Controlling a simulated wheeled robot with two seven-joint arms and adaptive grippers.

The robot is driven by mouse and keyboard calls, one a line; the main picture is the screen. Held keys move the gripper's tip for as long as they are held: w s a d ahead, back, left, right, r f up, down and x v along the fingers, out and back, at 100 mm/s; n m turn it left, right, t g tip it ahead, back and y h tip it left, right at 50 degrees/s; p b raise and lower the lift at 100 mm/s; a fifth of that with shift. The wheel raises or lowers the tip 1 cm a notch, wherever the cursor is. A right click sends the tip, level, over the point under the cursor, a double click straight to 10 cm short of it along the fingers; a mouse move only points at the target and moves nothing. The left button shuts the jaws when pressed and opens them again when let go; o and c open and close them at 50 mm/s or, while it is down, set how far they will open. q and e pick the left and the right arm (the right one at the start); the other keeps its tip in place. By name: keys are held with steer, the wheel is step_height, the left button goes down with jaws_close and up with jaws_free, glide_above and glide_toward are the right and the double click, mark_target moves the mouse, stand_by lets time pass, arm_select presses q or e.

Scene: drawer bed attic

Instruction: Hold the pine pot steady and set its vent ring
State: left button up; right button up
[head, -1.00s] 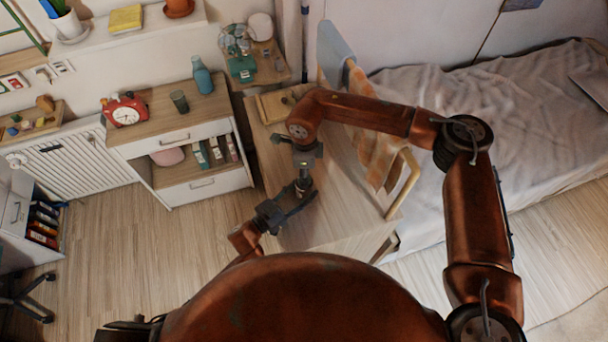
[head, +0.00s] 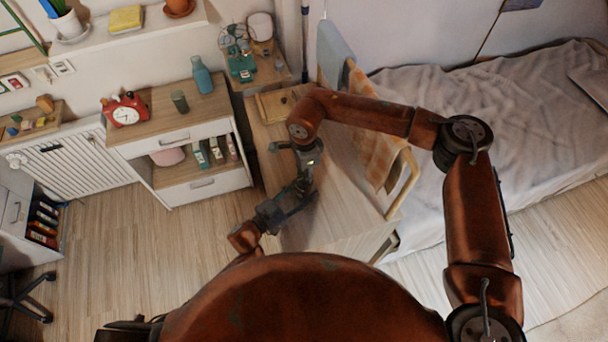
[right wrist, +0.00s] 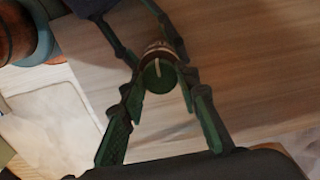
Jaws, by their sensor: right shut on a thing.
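The pine pot (right wrist: 155,49) is a small round thing with a pale brown body, seen near the middle of the right wrist view. Its vent ring (right wrist: 158,76) is dark green on top with a pale line across it. My right gripper (head: 305,178) comes down over the pot, and its fingers (right wrist: 159,88) are shut on the ring from both sides. My left gripper (head: 298,193) reaches in from the lower left, with its fingers on both sides of the pot's body, apparently shut on it. In the head view the grippers mostly hide the pot.
The pot is over a wooden top (head: 335,215). A tray (head: 271,108) lies at its back. An orange checked cloth (head: 373,125) hangs on a rack to the right, near my right arm. A bed (head: 500,110) stands beyond. A drawer unit (head: 190,135) is at the left.

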steer(key=o, duration=1.2)
steer(key=shift+c, duration=0.2)
step_height(320, 180, up, 12)
arm_select(q)
steer(key=o, duration=1.3)
